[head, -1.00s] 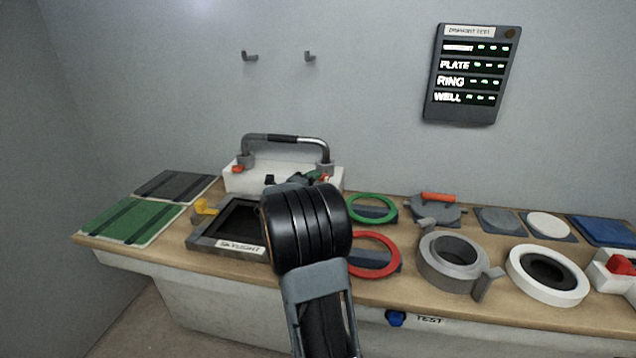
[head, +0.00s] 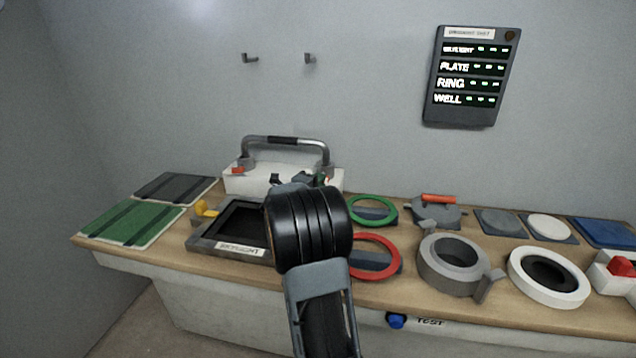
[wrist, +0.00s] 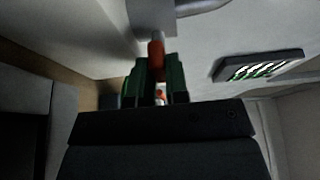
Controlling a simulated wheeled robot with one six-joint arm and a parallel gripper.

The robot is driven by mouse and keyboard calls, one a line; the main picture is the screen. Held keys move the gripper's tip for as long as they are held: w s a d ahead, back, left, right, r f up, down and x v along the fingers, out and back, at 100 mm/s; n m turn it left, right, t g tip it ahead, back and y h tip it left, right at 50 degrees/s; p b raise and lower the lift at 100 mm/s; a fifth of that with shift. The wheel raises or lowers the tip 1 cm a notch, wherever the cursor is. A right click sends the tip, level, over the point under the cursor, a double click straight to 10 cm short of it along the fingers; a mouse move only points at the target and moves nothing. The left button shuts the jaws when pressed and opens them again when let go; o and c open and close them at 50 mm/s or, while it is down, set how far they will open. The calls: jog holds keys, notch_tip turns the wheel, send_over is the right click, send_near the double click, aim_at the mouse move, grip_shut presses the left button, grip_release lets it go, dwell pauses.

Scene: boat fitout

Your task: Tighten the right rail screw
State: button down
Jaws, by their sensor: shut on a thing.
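The metal rail (head: 285,141) stands on a white block (head: 245,182) at the back of the bench. An orange screw part (head: 238,169) shows by its left foot. The right rail screw (wrist: 156,50) is orange in the wrist view, at the foot of the grey right post (wrist: 148,15). My gripper (wrist: 160,88) has green-sided fingers shut on this screw, whose orange end sticks out past the fingertips. In the head view my gripper (head: 308,179) is at the rail's right foot, and my wrist hides much of it.
A skylight frame (head: 200,244) lies left of my arm. A green ring (head: 372,222) and a red ring (head: 393,268) lie to its right, with a grey ring body (head: 430,278) beyond. A display panel (head: 468,112) hangs on the wall.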

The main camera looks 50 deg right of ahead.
jog(key=shift+r+m+p, duration=0.1)
jog(key=shift+m+p, duration=0.2)
jog(key=shift+p, duration=0.05)
jog(key=shift+r+m+y+p, duration=0.15)
jog(key=shift+m+y+p, duration=0.35)
jog(key=shift+m+p, duration=0.4)
jog(key=shift+s+d+f+m+t+y+b, duration=0.15)
jog(key=shift+m+t+y+b, duration=1.35)
jog(key=shift+m+b, duration=2)
jog(key=shift+s+d+f+m+t+y+b, duration=0.15)
jog(key=shift+m+t+y+b, duration=0.55)
jog(key=shift+m+t+b, duration=2.65)
jog(key=shift+s+m+t+y+b, duration=0.25)
jog(key=shift+m+t+y+b, duration=0.7)
jog(key=shift+m+b, duration=2.65)
jog(key=shift+m+p, duration=1.05)
jog(key=shift+m, duration=0.2)
jog(key=shift+r, duration=0.1)
